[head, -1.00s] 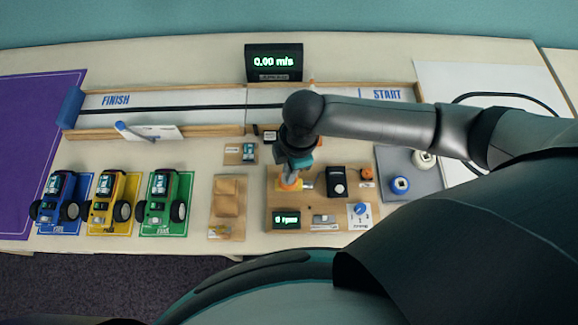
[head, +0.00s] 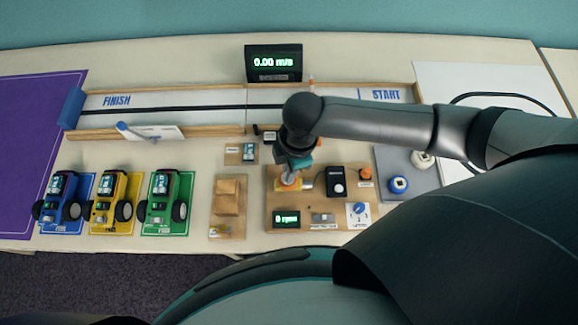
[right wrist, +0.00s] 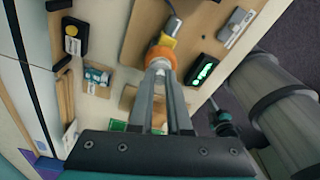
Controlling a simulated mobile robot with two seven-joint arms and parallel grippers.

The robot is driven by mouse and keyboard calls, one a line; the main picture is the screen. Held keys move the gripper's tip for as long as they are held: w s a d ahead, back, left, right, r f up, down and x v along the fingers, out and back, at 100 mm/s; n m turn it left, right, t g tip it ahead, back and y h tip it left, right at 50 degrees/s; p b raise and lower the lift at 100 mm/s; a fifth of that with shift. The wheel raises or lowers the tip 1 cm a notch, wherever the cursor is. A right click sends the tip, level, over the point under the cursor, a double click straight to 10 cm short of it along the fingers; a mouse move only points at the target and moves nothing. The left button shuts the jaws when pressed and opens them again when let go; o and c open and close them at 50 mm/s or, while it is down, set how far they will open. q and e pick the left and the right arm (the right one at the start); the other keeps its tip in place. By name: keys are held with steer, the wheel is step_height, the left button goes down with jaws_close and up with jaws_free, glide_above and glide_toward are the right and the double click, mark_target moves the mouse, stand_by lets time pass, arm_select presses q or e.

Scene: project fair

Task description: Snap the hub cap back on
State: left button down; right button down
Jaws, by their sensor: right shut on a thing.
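My right gripper (right wrist: 160,72) is closed at a round orange part (right wrist: 161,54) that looks like the hub cap, with a pale piece between the fingertips. In the head view the gripper (head: 291,172) points down over the wooden test board (head: 312,202), and the orange part (head: 288,184) shows just below it. A yellow piece (right wrist: 168,41) sits right beside the orange part. The fingers hide part of the orange part, and I cannot tell whether it is fully seated. My left gripper is not in view.
A grey mat (head: 390,163) lies right. A track (head: 205,105) runs behind.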

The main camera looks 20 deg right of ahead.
steer(key=shift+f+p, duration=0.2)
steer(key=shift+p, duration=0.15)
stand_by(0.8)
steer(key=shift+p, duration=0.4)
stand_by(0.4)
stand_by(0.3)
steer(key=shift+c, duration=1.5)
jaws_free()
steer(key=shift+r+p, duration=3.55)
steer(key=shift+p, duration=0.6)
